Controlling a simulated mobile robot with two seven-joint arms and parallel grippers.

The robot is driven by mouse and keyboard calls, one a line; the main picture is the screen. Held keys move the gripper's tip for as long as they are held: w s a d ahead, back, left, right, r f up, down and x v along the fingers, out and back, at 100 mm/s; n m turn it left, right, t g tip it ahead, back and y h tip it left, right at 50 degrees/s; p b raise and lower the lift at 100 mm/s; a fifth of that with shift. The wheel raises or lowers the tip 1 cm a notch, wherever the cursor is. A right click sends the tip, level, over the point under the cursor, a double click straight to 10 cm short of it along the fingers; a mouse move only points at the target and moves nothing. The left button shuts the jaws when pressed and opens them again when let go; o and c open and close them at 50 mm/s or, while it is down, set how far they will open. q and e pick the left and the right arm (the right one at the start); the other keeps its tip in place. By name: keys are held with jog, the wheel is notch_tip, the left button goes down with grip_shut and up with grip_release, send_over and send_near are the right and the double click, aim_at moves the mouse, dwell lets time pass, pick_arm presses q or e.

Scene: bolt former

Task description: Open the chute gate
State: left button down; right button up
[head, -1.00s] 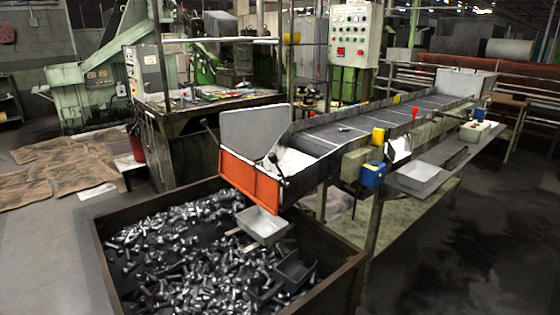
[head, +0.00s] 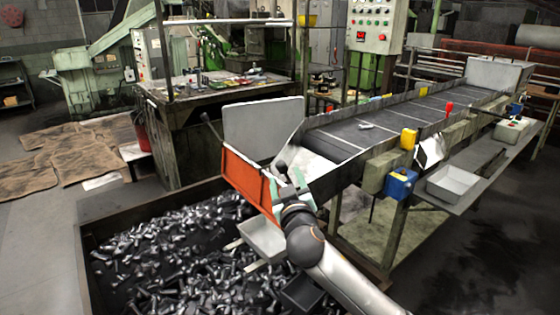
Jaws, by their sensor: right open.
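The orange chute gate (head: 244,178) stands upright across the near end of the conveyor chute, above the bolt bin. A dark lever with a round knob (head: 281,165) rises beside the gate's right end. My right gripper (head: 292,183) is open at the gate's right end, close to this lever. I cannot tell whether it touches the lever or the gate. My right arm comes in from the bottom and hides part of the bin and the chute's near corner. My left gripper is not in view.
A large bin (head: 95,222) full of bolts lies below the gate. A small grey tray (head: 262,240) hangs under the gate. The conveyor belt (head: 400,118) runs back right, with a blue box (head: 400,184) and a grey tray (head: 453,184) along its side.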

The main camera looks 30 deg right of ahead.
aim_at(280, 162)
jog(key=x, duration=0.9)
jog(key=shift+f+p, duration=0.1)
jog(key=shift+p, duration=0.3)
grip_shut()
dwell(1.0)
